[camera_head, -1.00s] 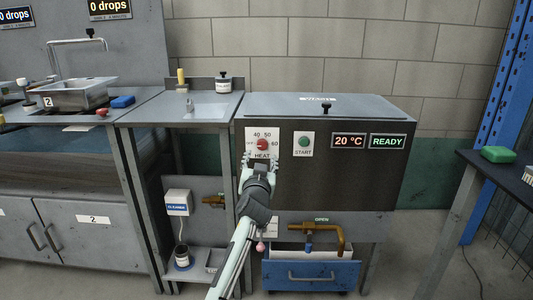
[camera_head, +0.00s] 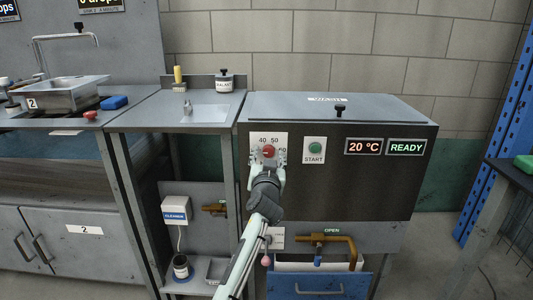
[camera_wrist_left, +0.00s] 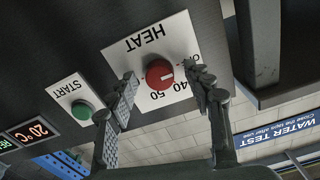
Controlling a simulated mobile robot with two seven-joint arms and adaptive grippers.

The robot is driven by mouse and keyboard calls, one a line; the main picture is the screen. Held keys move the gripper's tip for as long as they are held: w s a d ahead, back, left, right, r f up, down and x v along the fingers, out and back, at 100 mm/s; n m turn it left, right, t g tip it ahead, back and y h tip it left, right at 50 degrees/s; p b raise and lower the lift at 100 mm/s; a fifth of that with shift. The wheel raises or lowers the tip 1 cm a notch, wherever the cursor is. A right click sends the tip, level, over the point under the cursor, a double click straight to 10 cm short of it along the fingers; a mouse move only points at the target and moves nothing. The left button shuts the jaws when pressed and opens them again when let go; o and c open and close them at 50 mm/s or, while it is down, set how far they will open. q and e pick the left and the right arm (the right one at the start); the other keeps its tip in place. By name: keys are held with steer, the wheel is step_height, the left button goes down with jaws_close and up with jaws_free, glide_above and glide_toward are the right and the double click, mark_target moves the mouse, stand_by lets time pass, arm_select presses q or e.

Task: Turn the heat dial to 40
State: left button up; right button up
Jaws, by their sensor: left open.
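The heat dial (camera_head: 268,151) is a round red knob on a white HEAT plate (camera_head: 281,142) at the left of the dark machine front. In the left wrist view the plate is upside down, and the dial (camera_wrist_left: 160,74) has a white mark pointing right, toward the OFF side. My left gripper (camera_head: 267,158) is open in front of the dial. Its fingers (camera_wrist_left: 163,88) are on either side of the knob; I cannot tell whether they touch it. My right gripper is not in view.
A green START button (camera_head: 315,147) sits right of the plate, beside displays reading 20 °C (camera_head: 364,147) and READY (camera_head: 405,147). A brass pipe (camera_head: 335,240) and blue drawer (camera_head: 318,285) are below. A side counter (camera_head: 150,110) stands at the left.

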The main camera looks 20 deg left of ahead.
arm_select(q)
steer(key=shift+s+d, duration=0.1)
steer(key=shift+c, duration=1.3)
steer(key=c, duration=0.9)
